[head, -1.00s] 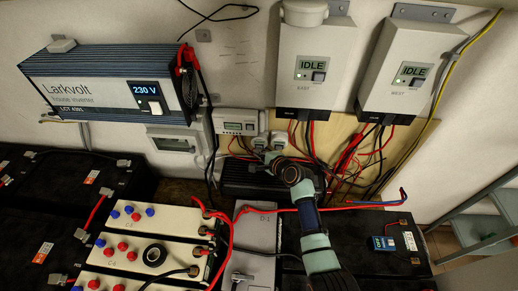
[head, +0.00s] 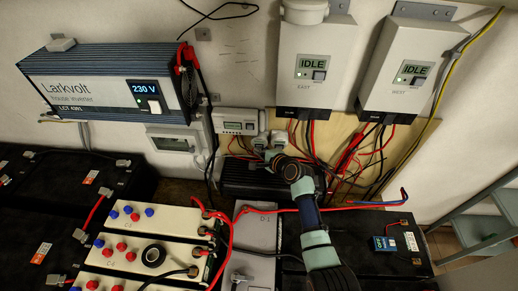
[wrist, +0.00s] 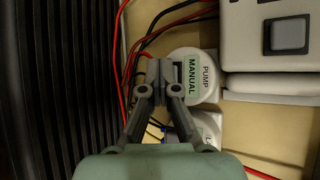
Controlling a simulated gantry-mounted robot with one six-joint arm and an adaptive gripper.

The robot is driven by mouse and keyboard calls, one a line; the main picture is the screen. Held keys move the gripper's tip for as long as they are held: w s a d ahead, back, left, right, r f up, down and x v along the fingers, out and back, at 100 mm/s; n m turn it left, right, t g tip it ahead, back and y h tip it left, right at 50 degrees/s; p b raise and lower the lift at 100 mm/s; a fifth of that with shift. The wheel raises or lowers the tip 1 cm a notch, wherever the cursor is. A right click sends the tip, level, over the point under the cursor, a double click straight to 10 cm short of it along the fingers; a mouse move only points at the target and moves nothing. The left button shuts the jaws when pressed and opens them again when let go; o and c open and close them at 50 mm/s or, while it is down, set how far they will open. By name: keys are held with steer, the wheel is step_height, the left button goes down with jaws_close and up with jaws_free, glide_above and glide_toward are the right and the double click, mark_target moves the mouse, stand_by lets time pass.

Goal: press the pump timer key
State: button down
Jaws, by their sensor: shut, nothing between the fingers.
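The pump timer (wrist: 207,75) is a round white unit in the wrist view, marked PUMP, with a green-edged MANUAL label (wrist: 192,76). In the head view it is the left one of two small round units (head: 259,141). My gripper (wrist: 160,72) is shut and empty, its fingertips close beside the MANUAL side of the timer. I cannot tell whether they touch it. In the head view my gripper (head: 268,154) is just below the round units and partly covers them.
A second round white unit (wrist: 209,124) sits beside the timer, partly hidden by my gripper. A white controller (head: 237,121) with a grey button is close by. A black finned box (head: 235,178) lies below. Red and black cables (head: 313,140) hang at the right.

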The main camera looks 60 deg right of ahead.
steer(key=shift+a+r+p, duration=0.1)
steer(key=shift+p, duration=0.25)
steer(key=shift+s+a+p, duration=0.3)
steer(key=shift+a+p, duration=0.35)
steer(key=a+p, duration=0.1)
steer(key=s+a+p, duration=0.1)
steer(key=a+p, duration=0.2)
steer(key=shift+s+a, duration=0.35)
steer(key=shift+w+a, duration=0.1)
stand_by(0.7)
